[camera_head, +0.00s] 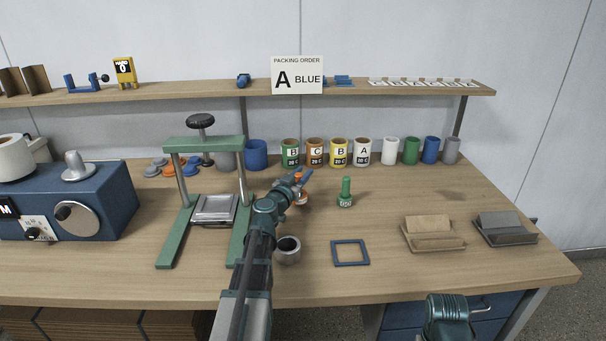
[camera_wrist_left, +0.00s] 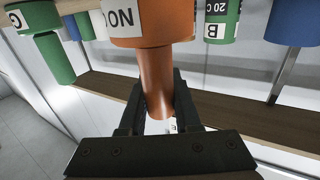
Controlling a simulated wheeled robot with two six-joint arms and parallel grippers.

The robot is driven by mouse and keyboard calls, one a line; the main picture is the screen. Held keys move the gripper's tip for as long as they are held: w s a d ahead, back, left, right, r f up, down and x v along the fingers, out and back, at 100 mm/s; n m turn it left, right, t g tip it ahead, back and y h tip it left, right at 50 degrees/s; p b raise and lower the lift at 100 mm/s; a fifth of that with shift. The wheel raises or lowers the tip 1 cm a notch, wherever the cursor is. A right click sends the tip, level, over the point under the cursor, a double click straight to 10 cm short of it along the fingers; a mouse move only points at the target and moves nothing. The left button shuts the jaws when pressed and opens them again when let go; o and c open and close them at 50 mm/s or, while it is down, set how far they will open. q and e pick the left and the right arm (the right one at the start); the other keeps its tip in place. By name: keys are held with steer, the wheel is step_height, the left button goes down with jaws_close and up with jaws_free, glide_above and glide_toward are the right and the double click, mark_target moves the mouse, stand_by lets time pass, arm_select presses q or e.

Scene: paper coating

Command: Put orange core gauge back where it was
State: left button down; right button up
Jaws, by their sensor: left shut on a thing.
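The orange core gauge (camera_wrist_left: 157,75) has a slim handle and a wider head with a black-on-white label, partly cut off at the top of the left wrist view. My left gripper (camera_wrist_left: 158,112) is shut on its handle. In the head view, my left gripper (camera_head: 298,182) is over the middle of the bench and hides most of the orange gauge (camera_head: 301,197). I cannot tell whether the gauge touches the bench. A green core gauge (camera_head: 345,193) stands upright to its right. It also shows in the left wrist view (camera_wrist_left: 53,55).
A green press (camera_head: 205,145) stands left of my arm. A grey cup-like core (camera_head: 288,251) and a blue square frame (camera_head: 350,252) lie in front. Labelled cans (camera_head: 339,152) line the back. Two trays (camera_head: 434,233) (camera_head: 505,230) are at the right.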

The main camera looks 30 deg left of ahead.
arm_select(q)
steer(key=c, duration=0.6)
jaws_free()
steer(key=shift+s+d+f, duration=0.35)
steer(key=shift+f, duration=0.05)
steer(key=shift+s+d, duration=0.1)
steer(key=shift+r, duration=0.25)
steer(key=shift+r+p, duration=0.25)
steer(key=shift+p, duration=0.4)
steer(key=s, duration=1.1)
steer(key=shift+r, duration=0.1)
